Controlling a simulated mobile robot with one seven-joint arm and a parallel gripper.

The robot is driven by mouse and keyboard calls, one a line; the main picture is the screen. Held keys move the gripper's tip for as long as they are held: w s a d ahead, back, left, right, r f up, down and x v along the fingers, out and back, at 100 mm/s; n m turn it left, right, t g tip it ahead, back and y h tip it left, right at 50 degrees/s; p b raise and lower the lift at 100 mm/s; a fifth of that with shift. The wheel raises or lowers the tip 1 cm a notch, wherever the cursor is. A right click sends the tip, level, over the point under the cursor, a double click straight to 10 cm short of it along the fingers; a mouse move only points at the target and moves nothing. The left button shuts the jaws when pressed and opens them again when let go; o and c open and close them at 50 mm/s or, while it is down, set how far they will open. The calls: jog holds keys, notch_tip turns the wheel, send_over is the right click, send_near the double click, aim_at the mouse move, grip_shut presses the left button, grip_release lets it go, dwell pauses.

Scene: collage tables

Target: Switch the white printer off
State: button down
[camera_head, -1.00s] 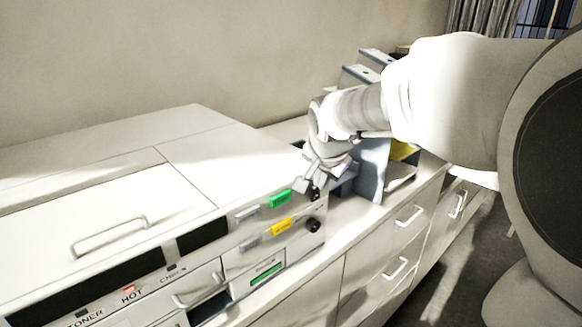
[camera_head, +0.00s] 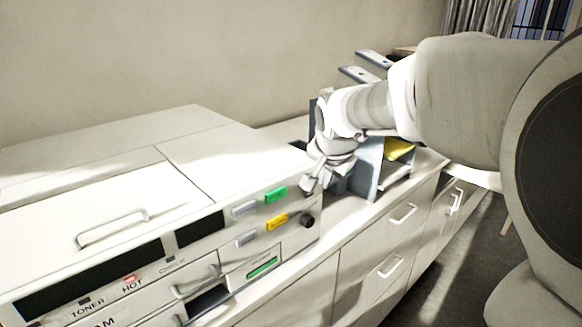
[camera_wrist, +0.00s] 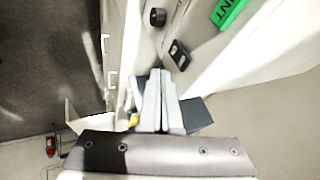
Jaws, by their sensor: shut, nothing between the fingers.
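The white printer (camera_head: 190,180) fills the left of the head view. Its front right panel bears a green button (camera_head: 276,194), a yellow button (camera_head: 277,221), two grey buttons and a black knob (camera_head: 307,220). In the wrist view, a small black rocker switch (camera_wrist: 179,55) sits between the knob (camera_wrist: 157,17) and my fingertips. My gripper (camera_head: 308,188) is shut and empty at the panel's upper right corner. In the wrist view its fingers (camera_wrist: 160,76) point at the panel, just short of the switch. The gripper hides the switch in the head view. I cannot tell which way it is tipped.
Grey-blue organisers with a yellow item (camera_head: 398,149) stand right of the printer, close behind my gripper. White drawers with handles (camera_head: 403,214) run below the counter. A beige wall is behind.

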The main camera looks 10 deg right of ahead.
jog(key=w+v, duration=0.1)
jog(key=v, duration=0.9)
jog(key=shift+s+a+r, duration=0.15)
jog(key=shift+a+r, duration=0.1)
jog(key=shift+r, duration=0.2)
jog(key=s+d+f+n, duration=0.1)
jog(key=s+f+n, duration=0.3)
jog(key=s, duration=0.7)
jog(key=s+f+n+g, duration=0.1)
jog(key=s+f+n, duration=0.4)
jog(key=s+f, duration=0.3)
jog(key=s, duration=0.4)
jog(key=shift+d+g+y, duration=0.3)
jog(key=shift+d+y, duration=0.1)
